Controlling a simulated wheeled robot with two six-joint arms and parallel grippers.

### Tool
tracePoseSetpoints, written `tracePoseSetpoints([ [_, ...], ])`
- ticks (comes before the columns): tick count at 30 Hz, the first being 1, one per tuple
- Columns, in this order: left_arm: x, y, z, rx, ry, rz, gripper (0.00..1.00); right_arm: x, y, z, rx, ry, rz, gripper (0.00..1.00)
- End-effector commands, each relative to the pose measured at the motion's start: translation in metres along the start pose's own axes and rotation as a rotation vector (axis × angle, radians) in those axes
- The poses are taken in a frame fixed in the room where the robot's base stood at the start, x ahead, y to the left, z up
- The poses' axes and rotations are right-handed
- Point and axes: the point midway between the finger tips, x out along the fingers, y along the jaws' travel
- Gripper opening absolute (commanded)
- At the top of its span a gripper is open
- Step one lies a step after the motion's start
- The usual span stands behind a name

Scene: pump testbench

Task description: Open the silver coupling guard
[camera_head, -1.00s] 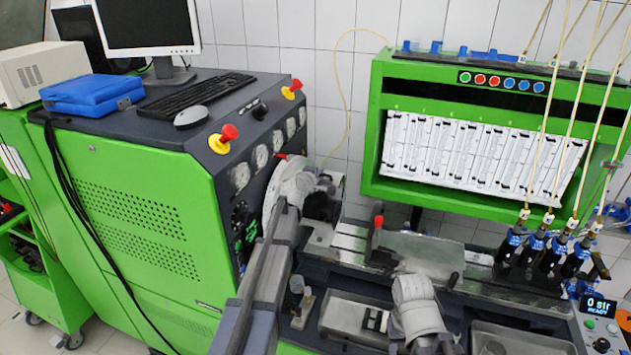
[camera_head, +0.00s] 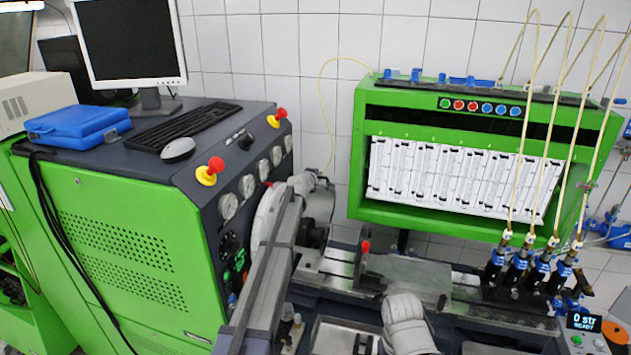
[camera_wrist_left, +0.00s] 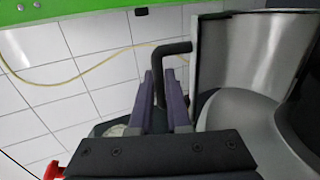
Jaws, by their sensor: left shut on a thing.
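The silver coupling guard (camera_head: 320,203) is on the test bench, just right of the green cabinet. In the left wrist view its curved metal shell (camera_wrist_left: 240,55) fills the upper right, with a black bent handle (camera_wrist_left: 176,47) on its left side. My left gripper (camera_head: 312,183) is at the guard in the head view. In the wrist view its two fingers (camera_wrist_left: 166,92) are shut on the handle. The guard stands raised; its exact angle is unclear. A light grey part of my right arm (camera_head: 405,322) shows low in the head view; its fingertips cannot be made out.
The green cabinet (camera_head: 130,265) with gauges and red knobs stands close on the left of the guard. A grey bench bed (camera_head: 410,272) and several hosed injectors (camera_head: 525,265) lie to the right. A green rack of tubes (camera_head: 460,180) stands behind.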

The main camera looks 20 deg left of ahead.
Motion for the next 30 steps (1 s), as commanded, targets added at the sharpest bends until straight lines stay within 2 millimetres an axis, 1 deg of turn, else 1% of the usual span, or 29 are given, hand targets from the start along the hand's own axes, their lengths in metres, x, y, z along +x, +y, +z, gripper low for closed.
tracePoseSetpoints([
  [1, 0.005, 0.004, 0.001, 0.004, -0.002, -0.018, 0.00, -0.006, 0.001, 0.000, 0.000, 0.000, 0.000, 0.46],
  [3, 0.009, 0.004, 0.001, 0.004, -0.002, -0.042, 0.00, -0.009, 0.001, 0.001, -0.001, 0.000, 0.000, 0.46],
  [9, 0.016, 0.003, 0.001, 0.002, 0.000, -0.086, 0.00, -0.014, 0.001, 0.001, -0.001, -0.001, 0.000, 0.46],
  [23, 0.017, 0.001, 0.000, 0.003, 0.002, -0.098, 0.00, -0.014, 0.001, 0.001, -0.002, -0.001, 0.000, 0.46],
  [24, 0.017, 0.001, 0.000, 0.003, 0.002, -0.098, 0.16, -0.014, 0.001, 0.001, -0.002, -0.001, 0.000, 0.46],
  [30, 0.017, 0.001, 0.000, 0.001, 0.002, -0.098, 0.38, -0.014, 0.001, 0.001, -0.002, -0.001, 0.000, 0.46],
])
